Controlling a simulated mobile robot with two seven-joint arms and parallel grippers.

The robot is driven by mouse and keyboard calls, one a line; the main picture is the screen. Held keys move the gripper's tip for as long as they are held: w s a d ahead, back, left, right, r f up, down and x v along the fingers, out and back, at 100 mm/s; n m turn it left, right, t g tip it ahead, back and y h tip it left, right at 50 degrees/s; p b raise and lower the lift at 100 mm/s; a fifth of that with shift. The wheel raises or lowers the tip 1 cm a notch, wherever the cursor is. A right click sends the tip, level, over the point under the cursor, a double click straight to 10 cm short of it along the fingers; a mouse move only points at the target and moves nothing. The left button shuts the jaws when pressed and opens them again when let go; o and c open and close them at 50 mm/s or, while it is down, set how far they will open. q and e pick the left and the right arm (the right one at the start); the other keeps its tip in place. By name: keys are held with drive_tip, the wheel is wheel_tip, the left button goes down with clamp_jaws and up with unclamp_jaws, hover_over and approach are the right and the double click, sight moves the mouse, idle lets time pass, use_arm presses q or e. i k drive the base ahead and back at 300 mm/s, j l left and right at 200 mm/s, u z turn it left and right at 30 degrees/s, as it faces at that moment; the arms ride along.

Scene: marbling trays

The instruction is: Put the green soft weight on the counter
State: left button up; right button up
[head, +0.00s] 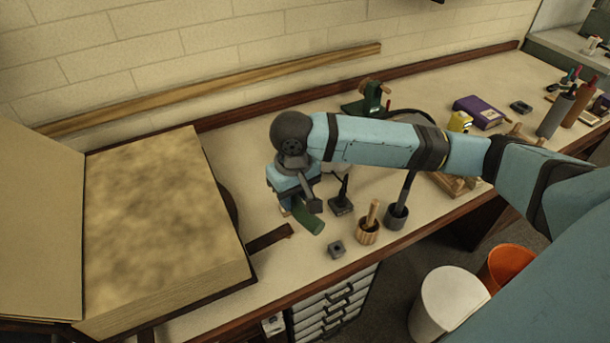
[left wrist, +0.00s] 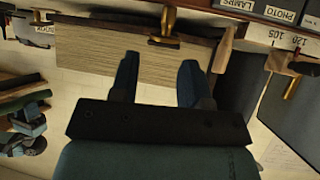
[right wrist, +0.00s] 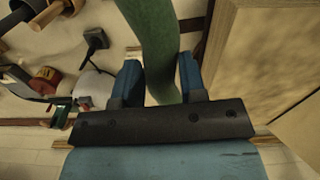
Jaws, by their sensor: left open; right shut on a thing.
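The green soft weight (head: 308,218) is a long, limp strip over the counter (head: 262,208), between the big open book and the small cups. My right gripper (head: 289,207) is shut on it from above; its fingers are partly hidden under the wrist. In the right wrist view the green weight (right wrist: 158,35) runs between the two blue fingers and out past their tips. I cannot tell whether its lower end touches the counter. My left gripper (left wrist: 160,75) is open and empty in the left wrist view, facing a thick block of pages; the head view does not show it.
A big open book (head: 150,220) fills the left of the counter. A wooden cup (head: 368,235), a grey cup (head: 396,218) and a small dark block (head: 336,249) stand near the front edge. A purple book (head: 480,112) lies farther right. A white bin (head: 445,302) stands below.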

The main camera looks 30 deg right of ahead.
sight(413, 193)
drive_tip(key=l+z, duration=0.35)
drive_tip(key=l, duration=1)
